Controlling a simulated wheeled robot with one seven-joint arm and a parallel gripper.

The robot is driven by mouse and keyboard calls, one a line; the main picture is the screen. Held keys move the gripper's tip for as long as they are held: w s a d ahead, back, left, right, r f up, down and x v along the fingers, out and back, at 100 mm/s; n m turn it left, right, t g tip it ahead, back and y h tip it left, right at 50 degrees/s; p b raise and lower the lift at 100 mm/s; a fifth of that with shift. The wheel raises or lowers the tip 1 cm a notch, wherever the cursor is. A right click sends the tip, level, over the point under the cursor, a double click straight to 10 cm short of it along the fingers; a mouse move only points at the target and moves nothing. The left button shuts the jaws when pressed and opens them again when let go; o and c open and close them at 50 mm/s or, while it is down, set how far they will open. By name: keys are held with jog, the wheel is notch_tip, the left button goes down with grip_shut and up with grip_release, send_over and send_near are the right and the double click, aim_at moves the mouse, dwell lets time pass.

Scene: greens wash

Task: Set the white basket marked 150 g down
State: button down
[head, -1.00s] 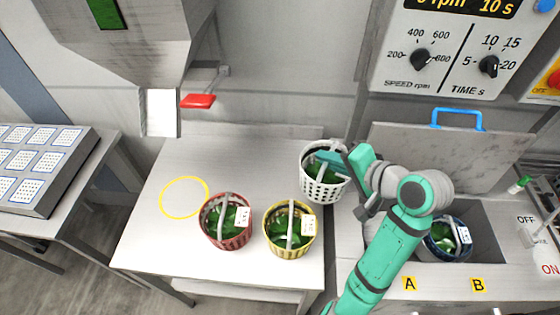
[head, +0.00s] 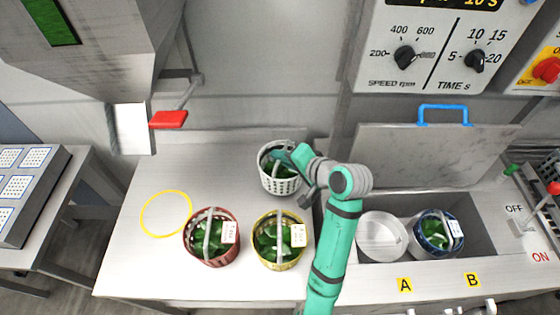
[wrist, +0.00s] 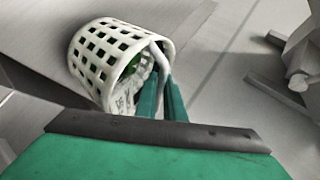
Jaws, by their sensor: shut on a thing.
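The white basket (head: 281,183) holds green leaves and is at the back right of the steel table (head: 150,262). It also shows in the wrist view (wrist: 100,60), where its handle runs between my fingers. My gripper (head: 297,156) is shut on this handle; its fingers show in the wrist view (wrist: 163,97). I cannot tell whether the basket's bottom touches the table. Its 150 g mark is not readable.
A red basket (head: 196,250) and a yellow basket (head: 262,258), both with greens, stand in front of the white one. A yellow ring (head: 143,220) on the table's left is empty. At right, a blue basket (head: 424,243) sits in the open washer beside an empty round holder (head: 383,240).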

jog(key=f, duration=0.3)
jog(key=shift+w+d+f, duration=0.2)
jog(key=shift+a, duration=0.4)
jog(key=c, duration=1.9)
grip_release()
jog(key=shift+s+d, duration=0.1)
jog(key=shift+o, duration=0.2)
jog(key=v, duration=1.2)
jog(key=shift+d, duration=0.1)
